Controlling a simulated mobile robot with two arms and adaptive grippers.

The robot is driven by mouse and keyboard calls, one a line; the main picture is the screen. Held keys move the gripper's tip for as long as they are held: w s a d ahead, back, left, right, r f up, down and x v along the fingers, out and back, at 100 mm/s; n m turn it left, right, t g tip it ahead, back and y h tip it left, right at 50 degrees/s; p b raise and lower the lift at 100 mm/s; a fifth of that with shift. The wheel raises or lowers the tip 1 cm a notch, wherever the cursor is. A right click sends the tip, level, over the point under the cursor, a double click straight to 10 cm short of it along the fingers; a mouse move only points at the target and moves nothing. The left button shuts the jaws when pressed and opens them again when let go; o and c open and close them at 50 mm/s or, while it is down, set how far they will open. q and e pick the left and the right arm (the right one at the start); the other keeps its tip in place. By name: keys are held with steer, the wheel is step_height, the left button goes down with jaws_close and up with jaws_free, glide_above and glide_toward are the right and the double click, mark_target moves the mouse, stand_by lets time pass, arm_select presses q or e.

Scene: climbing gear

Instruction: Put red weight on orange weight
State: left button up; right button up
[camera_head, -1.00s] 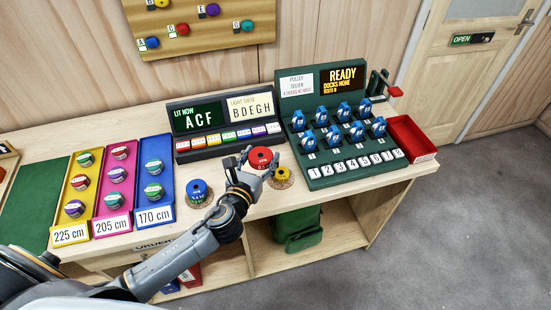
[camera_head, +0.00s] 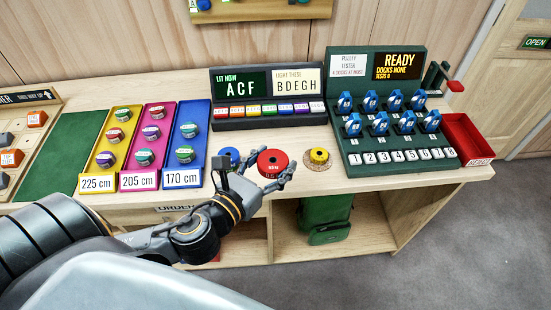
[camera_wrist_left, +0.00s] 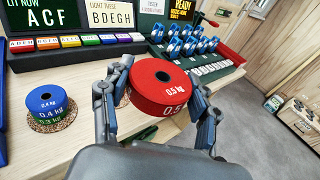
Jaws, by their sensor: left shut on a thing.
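The red weight (camera_head: 272,163), marked 0.5 kg, is a flat round disc with a centre hole. My left gripper (camera_head: 274,176) is shut on it, with fingers on both sides; it also shows in the left wrist view (camera_wrist_left: 160,84). The disc looks raised near the front of the table. The orange weight (camera_head: 319,155), small and yellow-orange, sits on a round cork coaster to the right of the red weight, apart from it in the picture. My right gripper is not in view.
A blue weight (camera_wrist_left: 46,97) is stacked on a green one on cork, left of my gripper. The green pulley tester (camera_head: 390,130) stands to the right, with a red tray (camera_head: 484,160). Colored trays (camera_head: 188,155) lie left. The light panel (camera_head: 268,124) stands behind.

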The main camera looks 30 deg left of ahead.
arm_select(q)
steer(key=w+a+f, duration=0.2)
steer(key=w+f, duration=0.1)
steer(key=w, duration=0.1)
steer(key=w+a+f, duration=0.2)
steer(key=w+f, duration=0.1)
steer(key=w+a+f, duration=0.2)
steer(key=w+f, duration=0.1)
steer(key=w, duration=0.1)
steer(key=shift+w+f, duration=0.1)
steer(key=shift+w, duration=0.25)
steer(key=shift+f+b, duration=0.5)
steer(key=shift+f, duration=1.05)
steer(key=shift+f, duration=0.1)
steer(key=o, duration=1.6)
steer(key=shift+f, duration=0.1)
steer(key=shift+o, duration=0.2)
